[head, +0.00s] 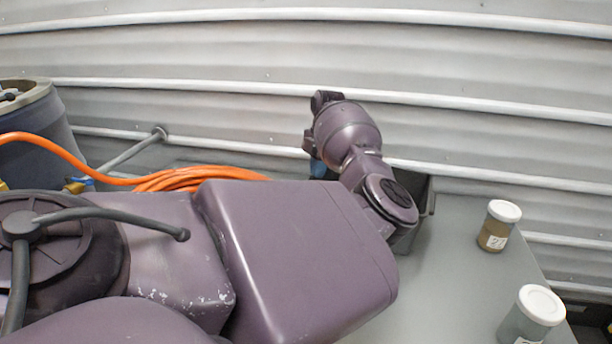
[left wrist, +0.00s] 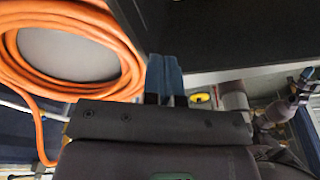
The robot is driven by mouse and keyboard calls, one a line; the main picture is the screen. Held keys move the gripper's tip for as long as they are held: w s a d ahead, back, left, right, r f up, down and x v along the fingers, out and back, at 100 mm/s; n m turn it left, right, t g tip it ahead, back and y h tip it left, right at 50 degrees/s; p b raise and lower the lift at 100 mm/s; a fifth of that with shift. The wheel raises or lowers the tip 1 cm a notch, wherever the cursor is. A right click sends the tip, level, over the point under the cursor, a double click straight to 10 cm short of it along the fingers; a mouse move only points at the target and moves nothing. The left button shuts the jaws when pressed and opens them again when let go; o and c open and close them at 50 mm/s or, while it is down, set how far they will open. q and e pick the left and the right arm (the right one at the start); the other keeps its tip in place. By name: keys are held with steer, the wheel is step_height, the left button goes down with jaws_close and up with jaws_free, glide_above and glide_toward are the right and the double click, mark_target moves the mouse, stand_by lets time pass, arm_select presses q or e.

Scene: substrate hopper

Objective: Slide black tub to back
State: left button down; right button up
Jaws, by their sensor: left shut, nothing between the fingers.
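The black tub (head: 424,192) stands on the grey bench against the corrugated wall, mostly hidden behind my left wrist in the head view. In the left wrist view a large dark surface (left wrist: 225,30), which appears to be the tub, fills the upper middle and right. My left gripper's blue fingers (left wrist: 165,78) are shut and empty, close by the lower left part of that surface; I cannot tell whether they touch it. In the head view only a bit of blue of the left gripper (head: 318,169) shows beside the wrist. My right gripper is not in view.
A coiled orange hose (head: 195,180) lies left of the tub, and shows large in the left wrist view (left wrist: 135,60). Two white-lidded jars, one brown (head: 496,228) and one greyish (head: 530,318), stand on the bench (head: 455,265) at right. A grey bucket (head: 35,125) is far left.

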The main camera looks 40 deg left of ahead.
arm_select(q)
steer(key=s+p, duration=0.1)
steer(key=s, duration=0.3)
steer(key=shift+a, duration=0.15)
steer(key=shift+f, duration=0.8)
